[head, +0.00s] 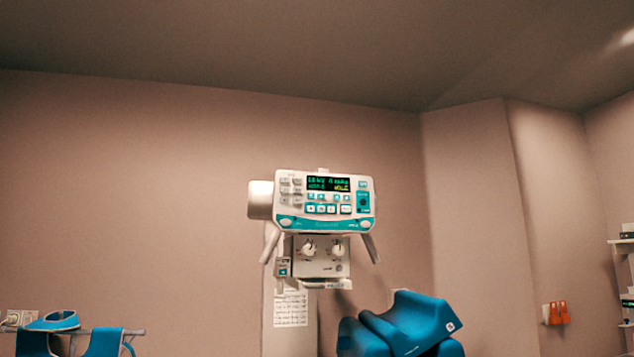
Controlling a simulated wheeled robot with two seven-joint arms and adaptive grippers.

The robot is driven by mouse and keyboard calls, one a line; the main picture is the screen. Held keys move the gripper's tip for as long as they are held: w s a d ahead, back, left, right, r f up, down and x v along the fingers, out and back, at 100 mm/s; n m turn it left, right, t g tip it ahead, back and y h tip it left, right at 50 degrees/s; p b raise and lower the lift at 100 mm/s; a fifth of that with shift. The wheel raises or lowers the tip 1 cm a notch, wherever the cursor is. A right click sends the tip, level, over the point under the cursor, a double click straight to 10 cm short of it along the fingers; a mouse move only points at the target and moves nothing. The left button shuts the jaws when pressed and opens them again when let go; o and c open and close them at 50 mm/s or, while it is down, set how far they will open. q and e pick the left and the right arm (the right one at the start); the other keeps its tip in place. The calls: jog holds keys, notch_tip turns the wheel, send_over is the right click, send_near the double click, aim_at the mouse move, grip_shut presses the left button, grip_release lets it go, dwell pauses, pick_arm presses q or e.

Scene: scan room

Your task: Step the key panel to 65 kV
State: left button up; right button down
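The key panel (325,203) is a white and teal console on top of a pale column, in the middle of the head view. Its small dark display (329,184) shows green and yellow characters. The top line seems to carry a kV value, but it is too small to read surely. Rows of small keys (328,209) sit below the display, and more keys lie to its left and right. Neither of my grippers is in view.
Under the panel is a white box with two knobs (322,249) and handles at its sides. Blue padded gear (405,325) stands in front at lower right. A rail with blue items (58,322) is at lower left. Shelves (624,270) stand at the right edge.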

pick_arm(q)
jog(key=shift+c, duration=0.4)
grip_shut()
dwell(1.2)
